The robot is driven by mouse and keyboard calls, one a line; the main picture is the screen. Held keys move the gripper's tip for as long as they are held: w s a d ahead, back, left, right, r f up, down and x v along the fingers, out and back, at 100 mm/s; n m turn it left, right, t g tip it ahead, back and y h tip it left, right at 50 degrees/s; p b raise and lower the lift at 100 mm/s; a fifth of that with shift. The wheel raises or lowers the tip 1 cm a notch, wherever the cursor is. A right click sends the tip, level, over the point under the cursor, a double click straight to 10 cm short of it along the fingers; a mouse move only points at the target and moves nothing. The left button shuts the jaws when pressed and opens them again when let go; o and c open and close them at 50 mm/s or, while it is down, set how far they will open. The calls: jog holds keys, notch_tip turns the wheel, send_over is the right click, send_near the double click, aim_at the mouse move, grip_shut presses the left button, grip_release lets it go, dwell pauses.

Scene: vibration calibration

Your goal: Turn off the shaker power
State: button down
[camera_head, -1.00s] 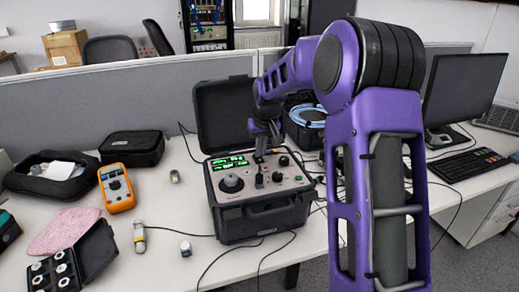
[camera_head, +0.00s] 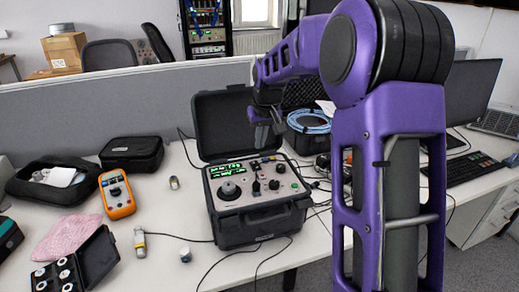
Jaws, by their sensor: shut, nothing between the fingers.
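The shaker (camera_head: 262,221) is a black case with its lid (camera_head: 222,122) raised, standing on the white desk. Its grey panel carries a lit green display (camera_head: 226,170), a large round knob (camera_head: 229,190) and several smaller knobs and switches. A small red part (camera_head: 255,164) shows near the panel's back edge; I cannot tell which control is the power switch. My gripper (camera_head: 264,133) is shut and empty, in the air above the back of the panel, in front of the lid. It appears apart from the panel. My purple arm reaches in from the right.
An orange multimeter (camera_head: 117,194), a black pouch (camera_head: 132,153) and an open black case of small parts (camera_head: 99,258) lie to the left. Cables run across the desk (camera_head: 170,215). A blue cable coil (camera_head: 309,122) and a monitor (camera_head: 470,92) stand to the right.

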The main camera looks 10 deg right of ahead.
jog(key=v, duration=0.6)
jog(key=shift+p, duration=0.3)
